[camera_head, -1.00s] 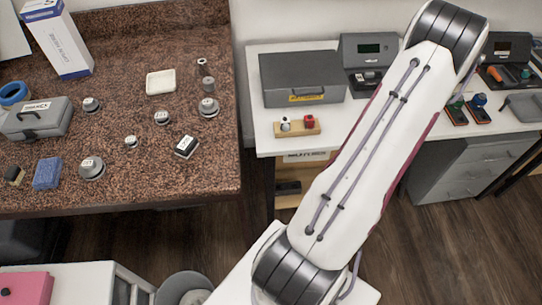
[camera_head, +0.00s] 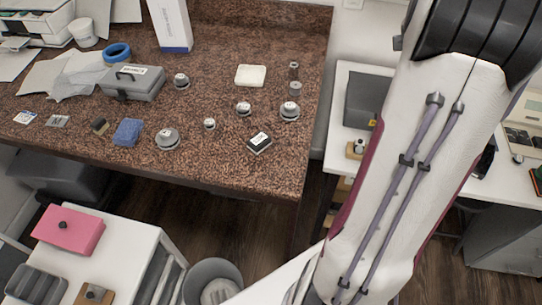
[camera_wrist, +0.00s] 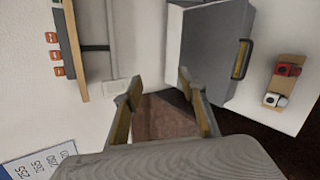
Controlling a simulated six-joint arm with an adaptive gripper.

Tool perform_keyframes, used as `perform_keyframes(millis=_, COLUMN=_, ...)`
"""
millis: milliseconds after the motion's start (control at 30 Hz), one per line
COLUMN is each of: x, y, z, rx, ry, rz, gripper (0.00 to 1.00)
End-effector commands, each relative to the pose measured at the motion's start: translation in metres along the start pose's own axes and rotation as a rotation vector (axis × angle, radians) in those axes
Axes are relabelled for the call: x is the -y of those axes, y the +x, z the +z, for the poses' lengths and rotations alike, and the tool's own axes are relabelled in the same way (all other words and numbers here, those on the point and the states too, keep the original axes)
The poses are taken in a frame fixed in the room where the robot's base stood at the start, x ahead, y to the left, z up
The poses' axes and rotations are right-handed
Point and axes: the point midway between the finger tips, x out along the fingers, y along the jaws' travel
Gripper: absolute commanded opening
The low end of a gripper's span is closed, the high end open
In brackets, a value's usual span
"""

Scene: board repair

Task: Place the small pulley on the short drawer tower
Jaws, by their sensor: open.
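Several grey round labelled parts stand on the brown speckled bench in the head view. The smallest one (camera_head: 209,123) looks like the small pulley, but its label is too small to read. A larger one (camera_head: 167,138) is to its left and another (camera_head: 243,108) to its right. A grey drawer unit (camera_head: 500,250) is at the right edge, partly cut off; I cannot tell if it is the short drawer tower. My gripper (camera_wrist: 162,97) shows only in the wrist view, open and empty, with its fingers apart, pointing toward the wall and a grey case (camera_wrist: 210,50).
The brown bench (camera_head: 225,170) also holds a grey toolbox (camera_head: 133,83), a blue sponge (camera_head: 128,132), a white dish (camera_head: 251,75) and a black labelled block (camera_head: 259,142). A white cabinet (camera_head: 130,250) with a pink box (camera_head: 68,230) is lower left. My arm hides much of the right side.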

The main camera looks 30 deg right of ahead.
Motion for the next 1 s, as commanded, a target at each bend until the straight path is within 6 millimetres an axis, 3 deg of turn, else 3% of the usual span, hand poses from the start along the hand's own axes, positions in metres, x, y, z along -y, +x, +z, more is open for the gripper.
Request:
perform_keyframes(millis=33, x=-0.007, y=-0.014, z=-0.018, rx=-0.017, ry=0.034, rz=0.000, gripper=0.41)
perform_keyframes(millis=200, x=-0.014, y=-0.057, z=-0.067, rx=-0.066, ry=0.171, rz=-0.026, gripper=0.41)
perform_keyframes(millis=433, x=-0.010, y=-0.118, z=-0.128, rx=-0.134, ry=0.353, rz=-0.079, gripper=0.41)
perform_keyframes(millis=767, x=0.021, y=-0.209, z=-0.200, rx=-0.227, ry=0.600, rz=-0.195, gripper=0.41)
perform_keyframes(millis=1000, x=0.059, y=-0.274, z=-0.239, rx=-0.282, ry=0.761, rz=-0.309, gripper=0.41)
